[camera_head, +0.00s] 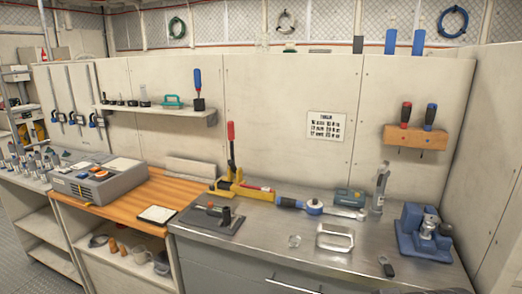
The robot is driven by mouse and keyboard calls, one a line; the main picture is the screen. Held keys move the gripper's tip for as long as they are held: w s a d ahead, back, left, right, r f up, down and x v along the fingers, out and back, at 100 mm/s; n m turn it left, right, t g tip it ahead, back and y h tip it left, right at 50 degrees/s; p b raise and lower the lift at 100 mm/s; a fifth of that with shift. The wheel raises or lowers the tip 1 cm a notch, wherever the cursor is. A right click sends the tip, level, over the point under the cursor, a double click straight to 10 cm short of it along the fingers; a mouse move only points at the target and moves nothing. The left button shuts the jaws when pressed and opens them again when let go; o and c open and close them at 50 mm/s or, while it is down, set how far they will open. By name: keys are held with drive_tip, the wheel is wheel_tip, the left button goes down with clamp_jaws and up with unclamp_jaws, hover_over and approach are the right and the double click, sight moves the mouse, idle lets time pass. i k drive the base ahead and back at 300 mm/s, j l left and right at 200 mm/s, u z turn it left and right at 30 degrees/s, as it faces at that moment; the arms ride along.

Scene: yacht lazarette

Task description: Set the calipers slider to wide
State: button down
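Three long, slim metal tools with dark and blue sliding heads hang upright on the left wall panel. They look like calipers: one at the left (55,97), one in the middle (75,97) and one at the right (97,97). Their heads sit near the lower ends of the bars. They are too small to read how far each slider is open. A grey upright metal tool (381,188) stands at the back right of the steel bench; I cannot tell whether it is a caliper. My gripper is not clearly in view.
The steel bench (270,245) holds a red-handled yellow clamp (235,185), a blue-handled wrench (315,207), a metal handle (335,237) and a blue vise (425,237). A grey box machine (100,178) stands on the wooden bench (180,190). Grey floor (18,262) shows at the lower left.

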sight(216, 210)
drive_tip(key=i+j, duration=0.85)
drive_tip(key=j, duration=0.2)
